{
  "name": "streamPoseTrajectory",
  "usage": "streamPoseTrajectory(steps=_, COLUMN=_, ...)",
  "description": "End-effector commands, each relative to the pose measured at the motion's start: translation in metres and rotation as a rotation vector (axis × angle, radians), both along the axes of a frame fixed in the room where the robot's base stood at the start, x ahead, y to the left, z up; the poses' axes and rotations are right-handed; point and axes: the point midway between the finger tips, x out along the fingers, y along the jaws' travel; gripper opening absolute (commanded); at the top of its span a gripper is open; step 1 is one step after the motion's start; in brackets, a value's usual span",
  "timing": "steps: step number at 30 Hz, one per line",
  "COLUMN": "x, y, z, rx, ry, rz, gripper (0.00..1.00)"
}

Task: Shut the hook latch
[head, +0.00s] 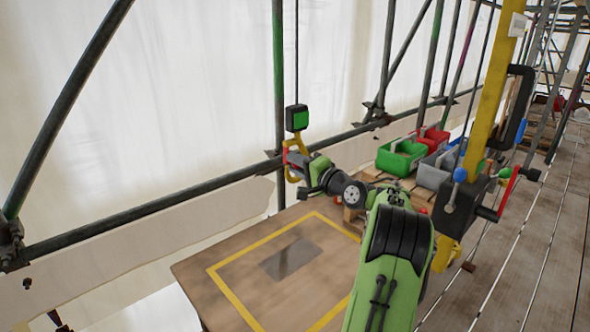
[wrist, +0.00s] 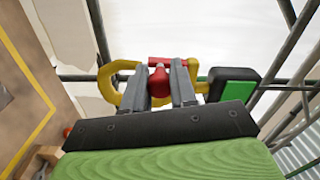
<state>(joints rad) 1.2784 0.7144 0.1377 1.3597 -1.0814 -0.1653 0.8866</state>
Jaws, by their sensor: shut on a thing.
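A yellow hook (head: 292,144) hangs under a small black and green block on a line, left of my arm's end in the head view. In the wrist view the hook (wrist: 107,84) curves to the left of my fingers. A red latch (wrist: 159,84) shows between my two grey fingers. My gripper (wrist: 160,76) is shut on this red latch at the hook. In the head view my gripper (head: 292,160) is at the hook's lower part and hides some of it. I cannot tell whether the latch meets the hook's tip.
The black and green block (head: 297,118) is just above the hook. A scaffold rail (head: 150,208) runs behind it. A wooden board with a yellow outline (head: 225,275) lies below. Green (head: 400,156), red and grey bins stand to the right, near a yellow post (head: 490,95).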

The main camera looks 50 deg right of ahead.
Motion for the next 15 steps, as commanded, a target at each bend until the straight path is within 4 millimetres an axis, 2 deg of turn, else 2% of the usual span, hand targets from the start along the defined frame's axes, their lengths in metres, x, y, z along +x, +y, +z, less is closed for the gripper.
streamPoseTrajectory(steps=15, x=-0.001, y=-0.0035, z=-0.0035, rx=-0.053, ry=0.014, rz=-0.002, gripper=0.0)
